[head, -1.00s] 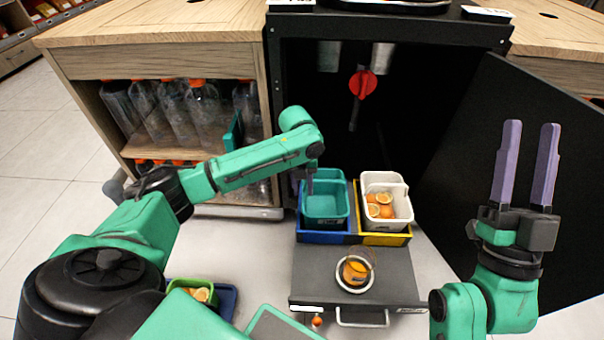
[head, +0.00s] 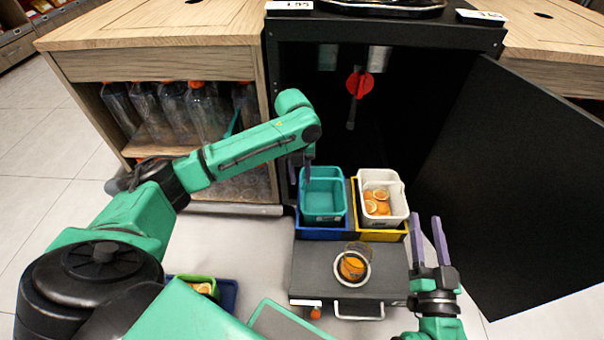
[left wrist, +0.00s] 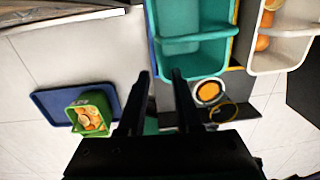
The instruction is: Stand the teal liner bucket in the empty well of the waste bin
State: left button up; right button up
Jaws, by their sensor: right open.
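The teal liner bucket (head: 323,200) stands upright in the blue well (head: 324,234) of the waste bin, beside the yellow well (head: 380,235). It also shows in the left wrist view (left wrist: 192,62). My left gripper (head: 301,166) is at the bucket's left rim, pointing down. In the left wrist view its two fingers (left wrist: 161,73) are apart, with a gap between them, near the bucket's edge; I cannot tell whether they straddle the wall. My right gripper (head: 427,229) is open and empty, pointing up, right of the bin's front.
A white bucket (head: 393,203) with orange slices fills the yellow well. A glass (head: 353,264) with orange contents stands on the dark front panel (head: 315,268). The open black door (head: 515,190) is at right. A green container (head: 201,285) sits on a blue tray (head: 229,297) at lower left.

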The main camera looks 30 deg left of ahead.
pick_arm(q)
jog(key=d+f+n+t+h, duration=0.2)
jog(key=d+n+t+h, duration=0.3)
jog(key=d, duration=0.6)
jog(key=d+f+n+t+h, duration=0.1)
jog(key=d+f+n+h, duration=0.2)
jog(key=d+n, duration=0.5)
jog(key=s+a+r+n+t+y, duration=0.1)
jog(key=s+r+n+t, duration=0.4)
jog(key=r+n+t, duration=0.6)
jog(key=n, duration=0.5)
jog(key=shift+a+r+t, duration=0.25)
jog(key=shift+r+t, duration=0.05)
jog(key=shift+t, duration=0.1)
jog(key=shift+s, duration=0.1)
